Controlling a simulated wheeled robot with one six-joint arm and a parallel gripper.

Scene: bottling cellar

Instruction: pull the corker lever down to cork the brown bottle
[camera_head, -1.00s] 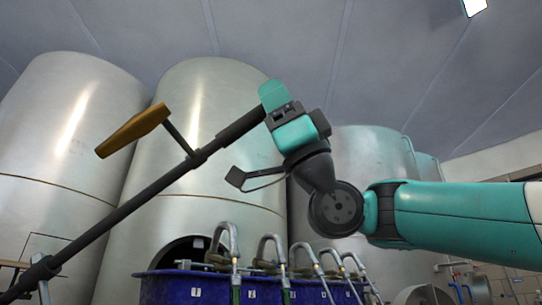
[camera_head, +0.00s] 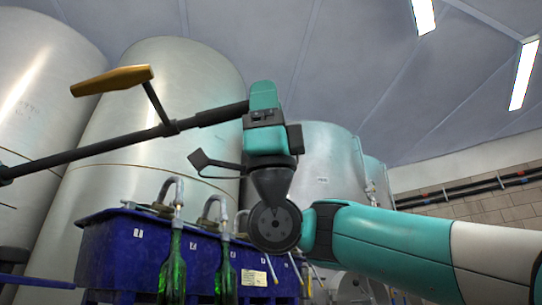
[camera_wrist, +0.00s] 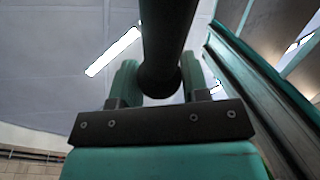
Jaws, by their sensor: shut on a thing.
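The corker lever (camera_head: 110,143) is a long dark bar. It rises gently from the left edge to my gripper (camera_head: 262,108). A tan handle (camera_head: 112,80) stands off the bar on a short dark stem. My gripper is shut on the thicker dark end of the lever. In the wrist view the lever (camera_wrist: 167,35) runs between the two teal fingers of my gripper (camera_wrist: 159,80), its round end towards the palm. The brown bottle and the corker's body are not in view.
A blue filling trough (camera_head: 130,245) with curved metal spouts (camera_head: 172,187) stands below the lever. Green bottles (camera_head: 173,268) hang or stand at the spouts. Large steel tanks (camera_head: 165,90) rise behind. Pipes (camera_head: 470,188) run along the right wall.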

